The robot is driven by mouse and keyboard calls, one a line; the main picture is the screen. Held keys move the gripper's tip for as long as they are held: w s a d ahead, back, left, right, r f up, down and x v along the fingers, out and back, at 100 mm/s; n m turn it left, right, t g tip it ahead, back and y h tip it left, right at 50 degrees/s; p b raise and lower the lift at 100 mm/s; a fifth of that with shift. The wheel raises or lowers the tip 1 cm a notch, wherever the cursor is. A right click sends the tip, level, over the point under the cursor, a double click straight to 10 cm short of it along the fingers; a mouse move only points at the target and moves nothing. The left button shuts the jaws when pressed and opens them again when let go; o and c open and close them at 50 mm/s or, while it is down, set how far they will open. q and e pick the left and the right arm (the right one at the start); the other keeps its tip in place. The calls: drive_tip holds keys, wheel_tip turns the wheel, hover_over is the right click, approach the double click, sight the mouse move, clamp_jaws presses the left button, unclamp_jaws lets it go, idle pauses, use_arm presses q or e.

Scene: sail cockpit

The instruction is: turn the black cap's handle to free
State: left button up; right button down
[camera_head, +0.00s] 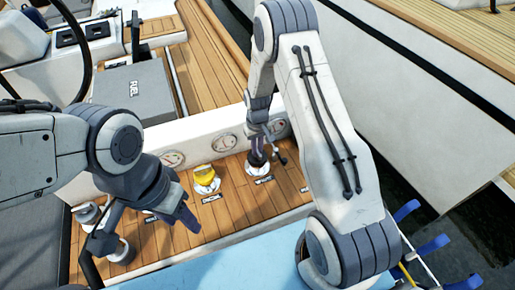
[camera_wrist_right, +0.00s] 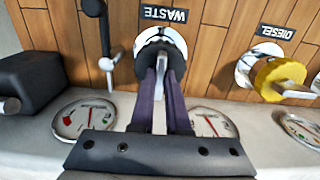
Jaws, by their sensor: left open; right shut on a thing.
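The black cap (camera_wrist_right: 152,47) sits in a round chrome deck fitting beside the WASTE label (camera_wrist_right: 178,15) in the right wrist view. Its pale handle (camera_wrist_right: 164,57) stands up between my right gripper's fingers (camera_wrist_right: 161,80), which are shut on it. In the head view, my right gripper (camera_head: 257,152) reaches down to that fitting and mostly hides the cap. My left gripper (camera_head: 187,217) is open and empty, above the wooden deck and left of the yellow cap.
A yellow cap (camera_head: 205,177) in a chrome fitting by the DIESEL label (camera_head: 211,198) stands left of my right gripper. Round gauges (camera_wrist_right: 84,118) line the white ledge. A lever (camera_wrist_right: 104,45) and a black block (camera_wrist_right: 32,80) are close by on the left. A grey FUEL box (camera_head: 133,92) is further back.

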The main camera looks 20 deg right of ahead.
drive_tip(key=c, duration=0.9)
unclamp_jaws()
drive_tip(key=shift+r, duration=0.15)
wheel_tip(320, 180, up, 10)
drive_tip(key=shift+r+b, duration=0.1)
drive_tip(key=shift+b, duration=0.75)
